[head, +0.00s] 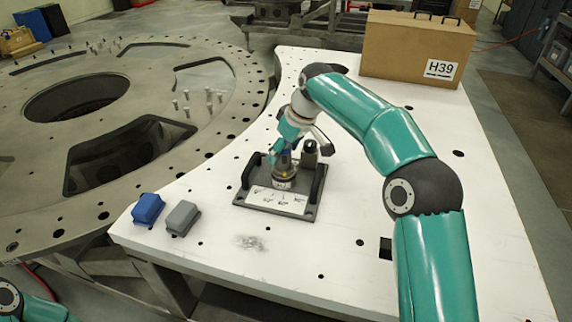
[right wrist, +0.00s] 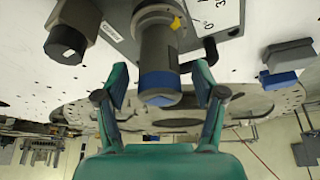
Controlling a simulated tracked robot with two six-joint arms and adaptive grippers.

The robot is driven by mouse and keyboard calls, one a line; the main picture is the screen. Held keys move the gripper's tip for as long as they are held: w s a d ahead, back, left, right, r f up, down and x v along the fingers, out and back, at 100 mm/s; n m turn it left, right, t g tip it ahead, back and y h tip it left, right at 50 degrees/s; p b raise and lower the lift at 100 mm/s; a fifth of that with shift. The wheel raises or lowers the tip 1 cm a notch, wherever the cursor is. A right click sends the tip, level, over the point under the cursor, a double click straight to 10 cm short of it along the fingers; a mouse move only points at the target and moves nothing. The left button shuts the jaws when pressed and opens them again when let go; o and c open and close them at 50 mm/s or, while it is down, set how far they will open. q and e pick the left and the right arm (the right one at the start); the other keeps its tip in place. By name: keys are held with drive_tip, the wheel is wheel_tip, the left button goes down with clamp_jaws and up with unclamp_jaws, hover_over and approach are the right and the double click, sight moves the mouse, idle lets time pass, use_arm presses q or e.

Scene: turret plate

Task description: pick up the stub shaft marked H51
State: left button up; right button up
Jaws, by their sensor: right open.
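A stub shaft (head: 284,174) stands upright on a dark plate with two handles (head: 226,203); a small label at its foot is too small to read surely. In the right wrist view the shaft (right wrist: 158,58) is a grey cylinder with a blue end and a yellow mark. My right gripper (head: 284,150) is at the top of the shaft. In the right wrist view its open fingers (right wrist: 160,88) are on either side of the blue end, with gaps showing on both sides. My left gripper is out of view; only part of that arm shows.
A blue block (head: 148,209) and a grey block (head: 182,218) lie on the white table (head: 345,270). A brown case marked H39 (head: 415,50) stands at the back. A large ring plate (head: 35,150) is at left.

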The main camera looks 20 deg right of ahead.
clamp_jaws()
drive_tip(key=shift+r, duration=0.2)
idle(0.4)
